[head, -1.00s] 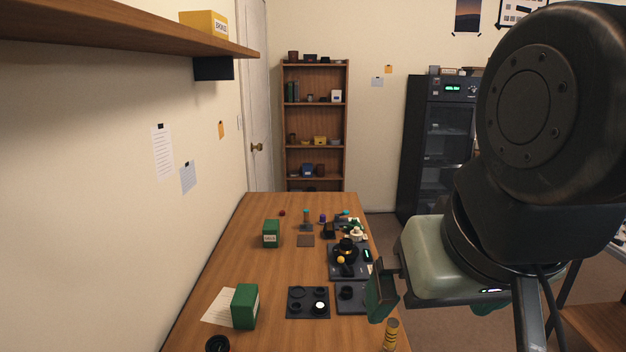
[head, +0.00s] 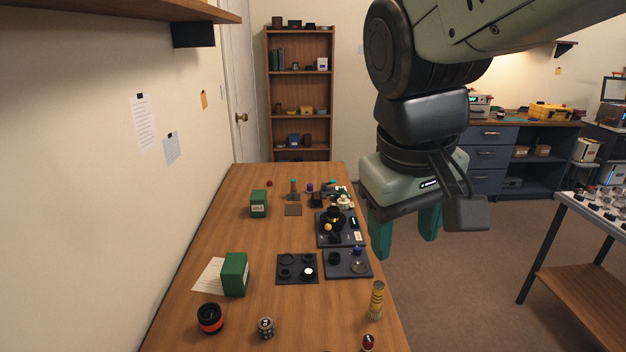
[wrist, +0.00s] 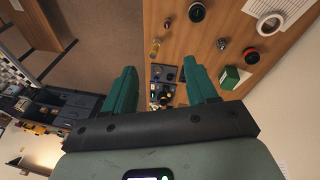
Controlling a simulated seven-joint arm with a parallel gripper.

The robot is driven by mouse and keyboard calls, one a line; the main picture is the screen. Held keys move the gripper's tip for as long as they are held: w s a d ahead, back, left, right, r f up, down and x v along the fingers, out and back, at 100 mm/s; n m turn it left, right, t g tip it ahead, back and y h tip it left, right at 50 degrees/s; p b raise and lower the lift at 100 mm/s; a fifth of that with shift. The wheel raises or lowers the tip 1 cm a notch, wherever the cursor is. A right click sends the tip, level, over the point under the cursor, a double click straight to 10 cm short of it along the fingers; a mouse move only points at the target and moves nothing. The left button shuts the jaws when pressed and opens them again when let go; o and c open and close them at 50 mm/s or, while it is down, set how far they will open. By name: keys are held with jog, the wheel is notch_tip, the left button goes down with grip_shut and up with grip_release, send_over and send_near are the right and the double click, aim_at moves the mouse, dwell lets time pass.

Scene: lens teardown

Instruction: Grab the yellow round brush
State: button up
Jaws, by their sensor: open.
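The yellow round brush (head: 376,299) stands upright near the right edge of the wooden table in the head view, with pale bristles at its lower end. It also shows in the wrist view (wrist: 155,48), beyond the fingertips. My gripper (head: 405,245) is open and empty, with its two green fingers pointing down and wide apart. It hangs beside the table's right edge, apart from the brush and behind it in the head view. In the wrist view my gripper (wrist: 162,72) has nothing between its fingers.
A red-topped item (head: 368,343) stands close in front of the brush. A grey patterned cylinder (head: 266,327) and a black-and-orange ring (head: 210,318) are to the left. Dark trays (head: 330,273) with lens parts lie behind. The table is clear between the brush and cylinder.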

jog(key=w+f+n+g+h, duration=0.5)
jog(key=w+f+n+h, duration=0.2)
jog(key=w+f, duration=0.75)
jog(key=w+a+f+n+t+h, duration=0.15)
jog(key=w+f+n+h, duration=0.4)
jog(key=f, duration=0.55)
jog(key=n+t+h, duration=0.4)
send_near(379, 288)
jog(key=f, duration=0.1)
jog(key=shift+w+a+f, duration=0.1)
jog(key=shift+w+f, duration=0.05)
jog(key=shift+w, duration=0.35)
jog(key=d, duration=0.3)
jog(key=w+d, duration=0.1)
jog(key=d, duration=0.6)
jog(key=shift+w+d, duration=0.2)
jog(key=shift+w, duration=0.2)
jog(key=c, duration=1)
